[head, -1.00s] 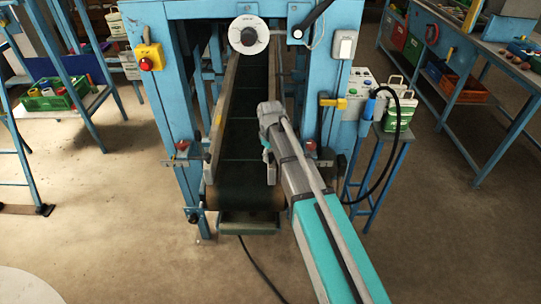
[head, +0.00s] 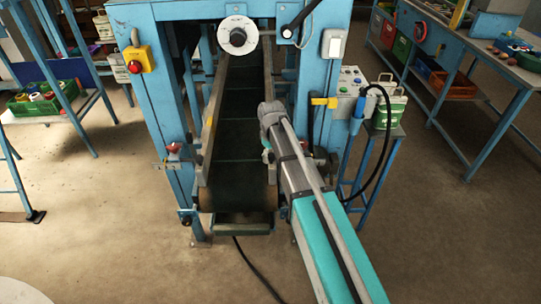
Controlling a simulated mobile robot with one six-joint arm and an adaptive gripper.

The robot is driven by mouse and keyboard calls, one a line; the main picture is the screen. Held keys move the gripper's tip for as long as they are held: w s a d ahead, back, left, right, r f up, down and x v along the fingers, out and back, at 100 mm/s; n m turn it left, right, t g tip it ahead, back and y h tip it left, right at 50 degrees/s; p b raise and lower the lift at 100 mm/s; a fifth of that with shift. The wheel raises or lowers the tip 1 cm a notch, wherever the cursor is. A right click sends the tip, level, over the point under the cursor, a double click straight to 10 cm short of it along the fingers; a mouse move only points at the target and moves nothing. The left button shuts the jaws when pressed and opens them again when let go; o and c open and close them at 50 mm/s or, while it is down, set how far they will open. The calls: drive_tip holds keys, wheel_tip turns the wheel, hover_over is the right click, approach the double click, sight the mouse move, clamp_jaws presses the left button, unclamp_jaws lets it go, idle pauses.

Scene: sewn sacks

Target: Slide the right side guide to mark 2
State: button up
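The right side guide (head: 269,70) is a long grey-brown rail along the right edge of the dark conveyor belt (head: 234,130). Its near end is partly hidden behind my arm. The left side guide (head: 213,115) runs along the belt's other edge. My gripper (head: 266,150) is at the near right of the belt, beside the right guide's near part. My wrist and arm cover most of it, so its fingers and any contact with the guide cannot be made out. Mark 2 and the guide's scale cannot be read here.
The blue frame (head: 165,110) stands around the belt. A dial (head: 238,36) is at top centre, a red stop button on a yellow box (head: 137,62) at left. A control box (head: 350,82) and green-white canister (head: 388,105) stand at right. Open floor lies in front.

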drive_tip(key=shift+a, duration=0.1)
idle(0.4)
wheel_tip(320, 180, up, 14)
drive_tip(key=a+p, duration=0.3)
drive_tip(key=p, duration=1.1)
drive_tip(key=shift+s+d+f+m+b, duration=1.5)
drive_tip(key=shift+s+d+f+b, duration=0.8)
drive_tip(key=shift+s+d, duration=0.75)
drive_tip(key=shift+s+d+f+m+b, duration=1.5)
drive_tip(key=shift+s+d+f+b, duration=1.05)
drive_tip(key=shift+s, duration=0.65)
drive_tip(key=shift+s+d+f+m+b, duration=1.5)
drive_tip(key=shift+s+d+f+b, duration=0.6)
drive_tip(key=shift+s+d, duration=1)
